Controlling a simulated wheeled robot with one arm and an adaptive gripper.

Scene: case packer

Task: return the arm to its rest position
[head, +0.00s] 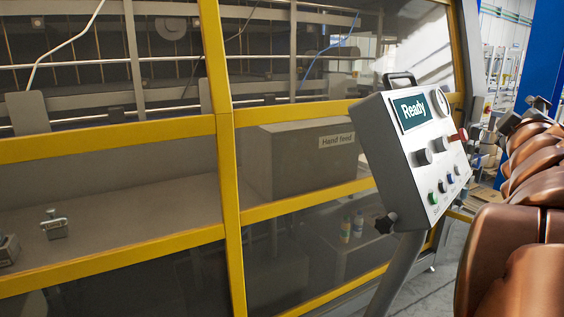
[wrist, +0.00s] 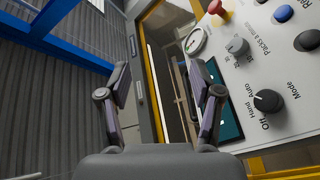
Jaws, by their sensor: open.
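My gripper (wrist: 164,80) is open and empty in the wrist view, its two fingers spread apart. The control panel (wrist: 290,65) fills the right of that view, close beside and behind the right finger. Its mode knob (wrist: 268,100), packs-a-minute knob (wrist: 237,46), blue button (wrist: 283,14) and red button (wrist: 217,9) show there. The right finger hides part of its dark screen (wrist: 230,122). In the head view the panel (head: 395,115) stands on a post, and its screen (head: 411,111) reads "Ready". My copper arm runs along the right edge there.
The machine's yellow guard frame (head: 226,150) and clear panes fill the left and middle. Behind them are a "Hand feed" box (head: 290,165) and a small metal part (head: 53,224). A blue column (head: 543,60) stands at right. Grey floor shows below the panel.

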